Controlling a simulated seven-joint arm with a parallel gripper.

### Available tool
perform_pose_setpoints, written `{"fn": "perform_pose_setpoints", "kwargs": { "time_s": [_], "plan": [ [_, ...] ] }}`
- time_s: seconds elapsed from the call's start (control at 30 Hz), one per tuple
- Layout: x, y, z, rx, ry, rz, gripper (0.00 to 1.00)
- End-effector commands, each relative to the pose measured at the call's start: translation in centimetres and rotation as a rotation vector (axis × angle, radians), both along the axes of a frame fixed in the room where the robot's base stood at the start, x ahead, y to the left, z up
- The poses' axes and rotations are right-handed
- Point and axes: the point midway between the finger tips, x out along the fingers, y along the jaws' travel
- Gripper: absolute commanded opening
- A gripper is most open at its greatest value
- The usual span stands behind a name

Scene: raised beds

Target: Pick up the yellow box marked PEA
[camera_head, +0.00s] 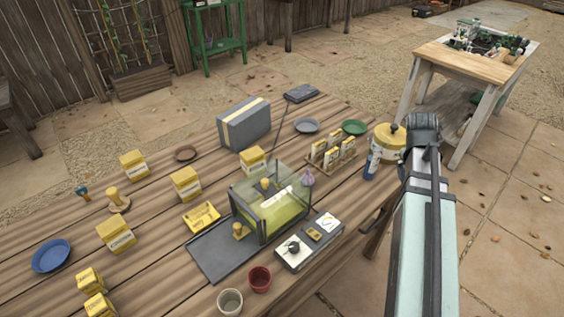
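Several yellow boxes with pale labels are on the wooden table. One stands at the back left (133,164), one right of it (186,184), one at the left middle (117,236) and one beside the glass case (253,160). Two more are at the front left, an upper one (89,281) and a lower one (99,306). The lettering is too small to read, so I cannot tell which is marked PEA. My arm rises at the right to a dark joint; my gripper cannot be made out.
A clear case (284,212) with yellow-green contents stands mid-table by a grey tray (212,257). A rack (343,158) of yellow packets, a grey box (243,124), a blue plate (51,256) and a red cup (260,279) surround it. A side table (481,65) stands back right.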

Motion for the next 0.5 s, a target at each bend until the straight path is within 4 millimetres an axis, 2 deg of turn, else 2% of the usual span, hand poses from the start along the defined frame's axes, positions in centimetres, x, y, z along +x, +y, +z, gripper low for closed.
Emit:
{"fn": "perform_pose_setpoints", "kwargs": {
  "time_s": [0.03, 0.1, 0.2, 0.3, 0.5],
  "plan": [
    [0.0, 1.6, 1.6, -0.017, 0.004, 0.040, 1.00],
    [0.1, 3.9, 3.6, -0.033, 0.014, 0.094, 1.00],
    [0.5, 7.4, 5.6, -0.040, 0.019, 0.166, 1.00],
    [1.4, 11.3, 6.9, -0.023, 0.009, 0.226, 1.00],
    [3.3, 19.5, 7.9, 0.053, -0.031, 0.324, 1.00]
  ]
}}
